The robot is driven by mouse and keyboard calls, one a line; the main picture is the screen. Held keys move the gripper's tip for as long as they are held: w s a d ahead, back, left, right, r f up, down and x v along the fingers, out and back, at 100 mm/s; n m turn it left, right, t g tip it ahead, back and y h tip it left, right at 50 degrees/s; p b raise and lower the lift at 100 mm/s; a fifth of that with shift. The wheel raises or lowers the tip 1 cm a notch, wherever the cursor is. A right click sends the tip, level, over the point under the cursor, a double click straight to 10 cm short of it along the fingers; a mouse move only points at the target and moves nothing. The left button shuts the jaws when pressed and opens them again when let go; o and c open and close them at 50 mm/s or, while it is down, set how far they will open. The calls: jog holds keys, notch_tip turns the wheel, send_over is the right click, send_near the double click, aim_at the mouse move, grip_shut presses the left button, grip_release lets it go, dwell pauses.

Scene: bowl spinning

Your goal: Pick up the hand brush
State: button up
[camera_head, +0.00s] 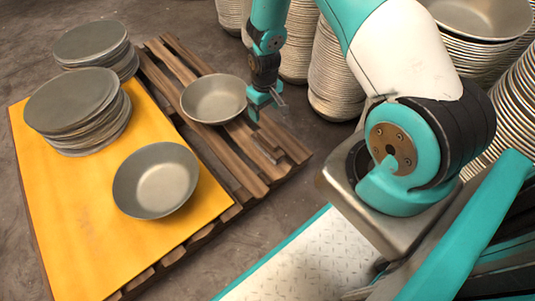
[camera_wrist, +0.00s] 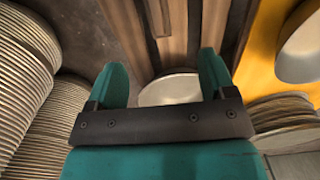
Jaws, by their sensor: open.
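My gripper (camera_head: 268,105) is open and empty. In the head view it is just right of a metal bowl (camera_head: 213,99) on the wooden pallet; I cannot tell if they touch. In the wrist view two teal fingers (camera_wrist: 163,72) stand apart, with a bowl (camera_wrist: 170,90) showing between and beyond them. A small grey-brown thing (camera_head: 268,147) lies on the slats below my gripper in the head view. It may be the hand brush, but it is too small to be sure. A similar small shape (camera_wrist: 157,17) shows at the top of the wrist view.
A second bowl (camera_head: 156,180) sits on the yellow sheet (camera_head: 75,225) on the pallet (camera_head: 235,150). Stacks of round metal discs (camera_head: 75,110) stand at the left. Tall bowl stacks (camera_head: 335,70) crowd the back right. Bare floor lies right of the pallet.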

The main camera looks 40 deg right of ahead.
aim_at(267, 138)
notch_tip(267, 138, down, 12)
jog(key=b, duration=0.5)
jog(key=shift+d+f+b, duration=0.1)
jog(key=shift+f+b, duration=0.05)
jog(key=shift+b, duration=0.25)
jog(key=f+b, duration=0.2)
jog(key=f, duration=0.1)
jog(key=f+b, duration=0.2)
jog(key=shift+s+d+f, duration=0.1)
jog(key=shift+d+f, duration=0.05)
jog(key=shift+d, duration=0.15)
jog(key=c, duration=1.2)
notch_tip(267, 138, up, 20)
jog(key=p, duration=1)
